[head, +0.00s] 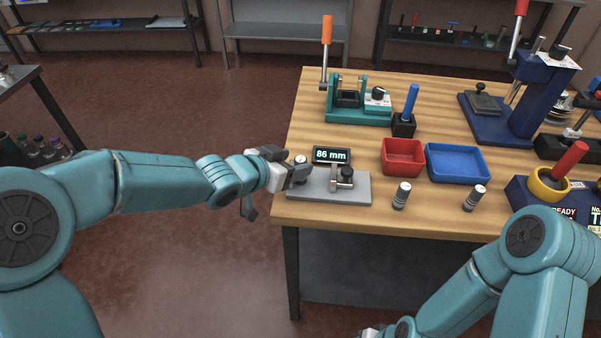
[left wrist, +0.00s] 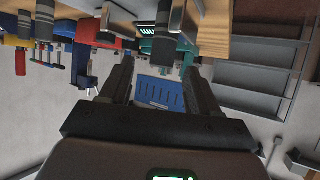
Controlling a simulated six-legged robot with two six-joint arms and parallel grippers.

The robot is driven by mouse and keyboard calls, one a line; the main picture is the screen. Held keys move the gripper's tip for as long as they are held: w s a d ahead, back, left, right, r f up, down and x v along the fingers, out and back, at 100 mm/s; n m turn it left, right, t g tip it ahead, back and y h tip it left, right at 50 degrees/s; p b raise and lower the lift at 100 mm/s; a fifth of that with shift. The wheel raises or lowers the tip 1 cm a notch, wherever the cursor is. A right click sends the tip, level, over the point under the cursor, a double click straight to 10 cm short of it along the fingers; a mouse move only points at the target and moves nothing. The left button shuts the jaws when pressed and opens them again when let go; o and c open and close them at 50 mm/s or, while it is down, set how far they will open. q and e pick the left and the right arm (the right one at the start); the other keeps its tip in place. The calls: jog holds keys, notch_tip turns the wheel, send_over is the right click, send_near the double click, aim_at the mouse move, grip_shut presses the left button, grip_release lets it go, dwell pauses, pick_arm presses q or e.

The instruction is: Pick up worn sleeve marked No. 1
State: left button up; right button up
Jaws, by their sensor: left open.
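Two small grey cylinders with dark bands, which look like sleeves, stand upright on the wooden table: one (head: 402,195) right of the gauge and one (head: 474,198) farther right. No number is readable on either, so I cannot tell which is No. 1. The gauge (head: 330,188), a grey plate with an "86 mm" display, sits at the table's left edge. My left gripper (head: 299,170) is open at the gauge's left end, close to a small round silver part (head: 301,159). A sliver of my right gripper (head: 370,332) shows at the bottom edge.
A red tray (head: 403,171) and a blue tray (head: 458,178) lie behind the cylinders. A teal press (head: 345,113), a blue-handled tool (head: 409,105) and a dark blue press (head: 530,100) stand farther back. A red-handled tool in a yellow ring (head: 548,188) is at the right.

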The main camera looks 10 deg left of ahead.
aim_at(299, 160)
pick_arm(q)
jog(key=x, duration=0.6)
jog(key=shift+a, duration=0.1)
jog(key=shift+r, duration=0.15)
